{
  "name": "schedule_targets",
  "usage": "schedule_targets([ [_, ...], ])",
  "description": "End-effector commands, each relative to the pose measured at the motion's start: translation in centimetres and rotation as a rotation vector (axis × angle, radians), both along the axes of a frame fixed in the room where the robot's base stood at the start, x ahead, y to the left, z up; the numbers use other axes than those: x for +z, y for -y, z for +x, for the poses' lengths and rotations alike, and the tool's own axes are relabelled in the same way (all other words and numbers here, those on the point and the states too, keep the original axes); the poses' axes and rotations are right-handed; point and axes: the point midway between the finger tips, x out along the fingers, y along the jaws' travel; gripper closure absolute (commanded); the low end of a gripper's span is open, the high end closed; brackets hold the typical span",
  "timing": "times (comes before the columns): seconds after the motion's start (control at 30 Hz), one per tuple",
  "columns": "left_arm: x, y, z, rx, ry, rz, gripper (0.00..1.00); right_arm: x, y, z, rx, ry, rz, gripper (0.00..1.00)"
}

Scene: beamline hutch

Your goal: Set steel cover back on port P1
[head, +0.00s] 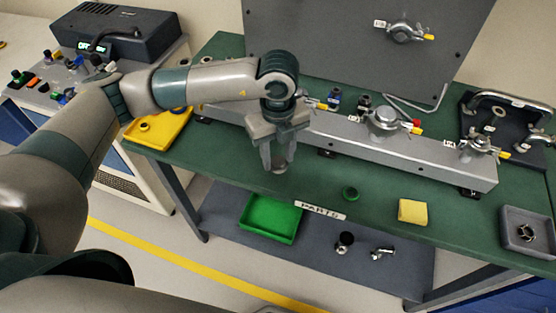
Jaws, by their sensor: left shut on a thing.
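My left gripper (278,160) hangs fingers down over the green bench, in front of the long grey beam. It is shut on a small, round, silvery thing (280,169) that looks like the steel cover, mostly hidden between the fingers. Clamped port fittings stand on the beam (430,158): one mostly behind my wrist (311,102), one in the middle (387,121) and one at the right end (478,146). Their tags are too small to read, so I cannot tell which is P1. My right gripper is out of view.
A grey panel rises behind the beam. The lower shelf holds a green tray (270,219) and small metal fittings.

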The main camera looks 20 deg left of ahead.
Motion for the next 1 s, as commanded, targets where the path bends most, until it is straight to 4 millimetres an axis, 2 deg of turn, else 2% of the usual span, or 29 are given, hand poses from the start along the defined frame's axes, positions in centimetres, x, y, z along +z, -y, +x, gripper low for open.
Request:
schedule_targets([
  [0.33, -0.2, 0.0, 0.0, 0.0, -0.001, 0.001, 0.84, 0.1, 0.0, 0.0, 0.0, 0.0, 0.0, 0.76],
  [0.7, -3.5, 0.0, 0.0, 0.001, -0.001, 0.0, 0.84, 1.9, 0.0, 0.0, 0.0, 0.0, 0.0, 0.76],
  [1.0, -3.7, 0.0, 0.0, 0.001, 0.0, 0.0, 0.84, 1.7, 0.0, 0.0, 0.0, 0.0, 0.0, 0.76],
])
